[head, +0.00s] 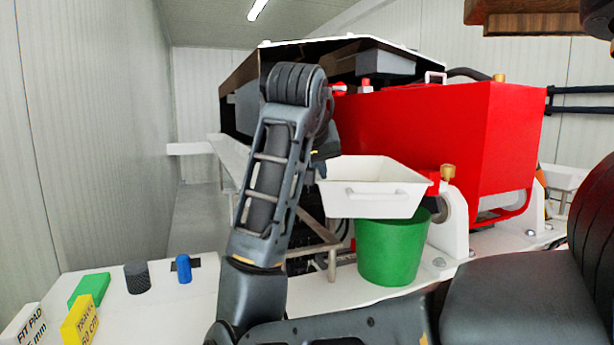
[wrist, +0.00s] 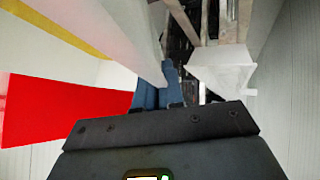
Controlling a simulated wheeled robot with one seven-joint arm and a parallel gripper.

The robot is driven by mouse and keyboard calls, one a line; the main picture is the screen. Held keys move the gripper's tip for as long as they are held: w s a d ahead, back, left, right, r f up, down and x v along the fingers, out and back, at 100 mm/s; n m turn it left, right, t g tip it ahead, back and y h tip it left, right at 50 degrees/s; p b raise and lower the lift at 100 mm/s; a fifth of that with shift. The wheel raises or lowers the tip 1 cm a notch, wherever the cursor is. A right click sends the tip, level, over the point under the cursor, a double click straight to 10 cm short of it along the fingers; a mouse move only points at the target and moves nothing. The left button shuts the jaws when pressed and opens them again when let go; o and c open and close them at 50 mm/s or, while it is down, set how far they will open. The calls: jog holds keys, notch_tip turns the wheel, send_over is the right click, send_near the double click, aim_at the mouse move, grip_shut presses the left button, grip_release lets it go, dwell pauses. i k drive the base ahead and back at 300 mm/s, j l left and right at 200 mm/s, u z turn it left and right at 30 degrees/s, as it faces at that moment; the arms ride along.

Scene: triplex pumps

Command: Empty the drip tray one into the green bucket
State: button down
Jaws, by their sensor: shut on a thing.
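The white drip tray (head: 370,198) hangs in the air over the green bucket (head: 389,250) in the head view. Its handle faces me and its inside looks pale, with no liquid that I can make out. The tray looks near level. My gripper (wrist: 158,92) is shut on the tray, whose pale wall (wrist: 122,32) fills the upper left of the wrist view. In the head view my arm mostly hides the grip at the tray's left end. The bucket stands upright on the white surface, its rim partly hidden by the tray.
A big red pump housing (head: 430,125) stands right behind the tray, with a brass fitting (head: 447,172) close to the tray's right corner. A green block (head: 89,290), a yellow block (head: 81,320), a dark cylinder (head: 138,278) and a blue cylinder (head: 183,268) sit at lower left.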

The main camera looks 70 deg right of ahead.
aim_at(389, 251)
jog(key=k+j, duration=0.15)
jog(key=k, duration=0.85)
